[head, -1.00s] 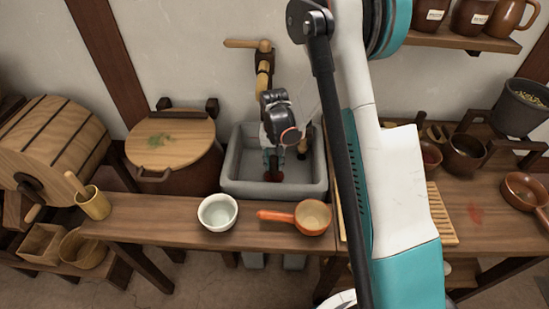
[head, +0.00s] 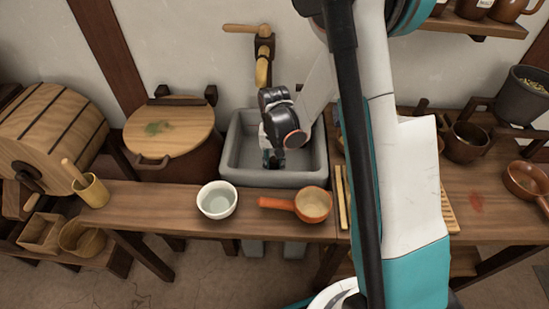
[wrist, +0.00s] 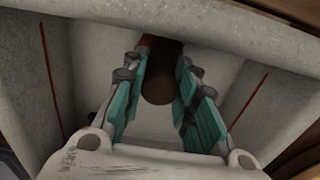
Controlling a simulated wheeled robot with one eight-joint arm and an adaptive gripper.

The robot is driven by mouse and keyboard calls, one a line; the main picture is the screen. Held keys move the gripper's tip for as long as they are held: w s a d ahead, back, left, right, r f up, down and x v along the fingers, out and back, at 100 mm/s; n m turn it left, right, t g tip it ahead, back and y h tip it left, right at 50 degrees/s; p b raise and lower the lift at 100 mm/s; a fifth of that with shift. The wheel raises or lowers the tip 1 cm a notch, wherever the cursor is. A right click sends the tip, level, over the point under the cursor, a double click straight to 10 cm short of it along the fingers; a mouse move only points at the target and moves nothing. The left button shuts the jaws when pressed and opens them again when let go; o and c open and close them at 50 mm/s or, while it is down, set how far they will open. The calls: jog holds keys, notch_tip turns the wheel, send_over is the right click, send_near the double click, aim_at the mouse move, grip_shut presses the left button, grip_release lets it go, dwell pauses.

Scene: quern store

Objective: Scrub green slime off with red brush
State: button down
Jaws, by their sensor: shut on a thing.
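The green slime (head: 158,127) is a patch on the round wooden lid (head: 190,118) of a brown tub, left of the sink. My gripper (head: 274,160) reaches down into the grey stone sink (head: 240,178). In the wrist view my gripper (wrist: 157,80) has its teal pads on either side of a dark brown, rounded thing with a reddish end, which I take to be the red brush (wrist: 160,72). The pads are closed on it. Its lower part and bristles cannot be made out, and my gripper hides it in the head view.
A white bowl (head: 217,201) and an orange ladle (head: 300,205) stand on the bench before the sink. A wooden tap (head: 263,55) hangs behind it. A yellow cup (head: 92,191) stands at left. A red stain (head: 475,202) marks the right table.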

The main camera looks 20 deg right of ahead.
jog(key=shift+s+a, duration=0.25)
jog(key=shift+s, duration=0.3)
jog(key=shift+r, duration=0.1)
jog(key=shift+r+p, duration=1.75)
jog(key=shift+r, duration=1.2)
jog(key=shift+r+p, duration=0.85)
jog(key=shift+r, duration=0.65)
